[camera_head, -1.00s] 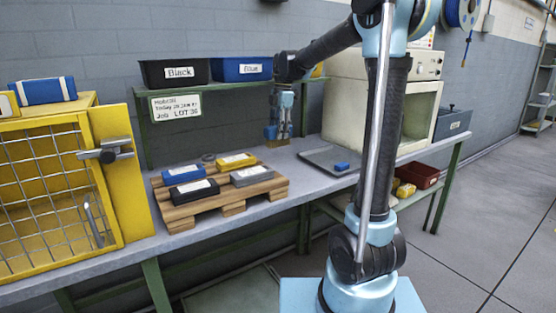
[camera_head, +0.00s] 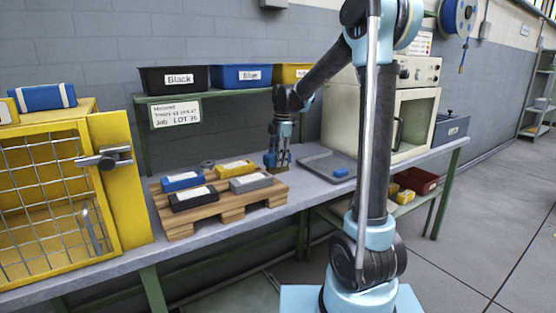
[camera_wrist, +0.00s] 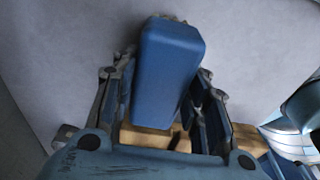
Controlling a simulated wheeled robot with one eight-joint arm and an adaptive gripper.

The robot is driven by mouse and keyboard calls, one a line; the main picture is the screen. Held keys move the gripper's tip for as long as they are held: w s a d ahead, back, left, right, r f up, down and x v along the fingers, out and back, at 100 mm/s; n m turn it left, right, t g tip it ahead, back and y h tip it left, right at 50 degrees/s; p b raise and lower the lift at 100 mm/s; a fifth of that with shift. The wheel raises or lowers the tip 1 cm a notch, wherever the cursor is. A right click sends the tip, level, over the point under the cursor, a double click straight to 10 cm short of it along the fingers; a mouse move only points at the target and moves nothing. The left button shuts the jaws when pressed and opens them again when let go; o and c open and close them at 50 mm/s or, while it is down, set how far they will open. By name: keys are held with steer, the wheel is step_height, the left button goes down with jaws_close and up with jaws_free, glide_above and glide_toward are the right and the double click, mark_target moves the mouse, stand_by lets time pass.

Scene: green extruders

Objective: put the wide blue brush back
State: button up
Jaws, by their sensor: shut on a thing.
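My gripper (camera_head: 278,158) is shut on the wide blue brush and points down at the grey bench between the pallet and the dark tray. In the wrist view the blue brush (camera_wrist: 168,65) is a rounded blue block between the two fingers of my gripper (camera_wrist: 165,95). In the head view the fingers largely hide the brush; a brownish part shows low at the fingertips, close to the bench top. I cannot tell whether it touches the bench.
A wooden pallet (camera_head: 232,205) with several labelled blocks lies left of my gripper. A dark tray (camera_head: 315,165) with a small blue piece (camera_head: 341,172) lies right. Labelled bins (camera_head: 240,78) stand on the shelf behind. A yellow mesh cage (camera_head: 50,190) is far left; a cream oven (camera_head: 412,110) is right.

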steer(key=o, duration=1.4)
step_height(320, 180, up, 12)
steer(key=d, duration=0.1)
steer(key=s+d+f+m, duration=0.2)
steer(key=s+d+m, duration=0.4)
steer(key=s+d, duration=0.2)
steer(key=s+d+f+m+t, duration=0.1)
steer(key=s+d+f+m, duration=0.3)
steer(key=s+f+m, duration=0.2)
steer(key=s+d+f+m+t, duration=0.1)
steer(key=s+d+f+m, duration=0.3)
steer(key=s, duration=0.6)
steer(key=s+d+f+m+t+h, duration=0.1)
steer(key=s+d+f+m, duration=0.3)
steer(key=s+f+m, duration=0.3)
steer(key=shift+s+d+f+m, duration=0.15)
steer(key=shift+f+m, duration=0.1)
steer(key=shift+f, duration=0.3)
steer(key=shift+s+d+f+m, duration=0.1)
steer(key=shift+f+m, duration=0.2)
steer(key=shift+f, duration=0.25)
steer(key=shift+s+d+f+m, duration=0.15)
steer(key=shift+f+m, duration=0.1)
steer(key=shift+f, duration=0.3)
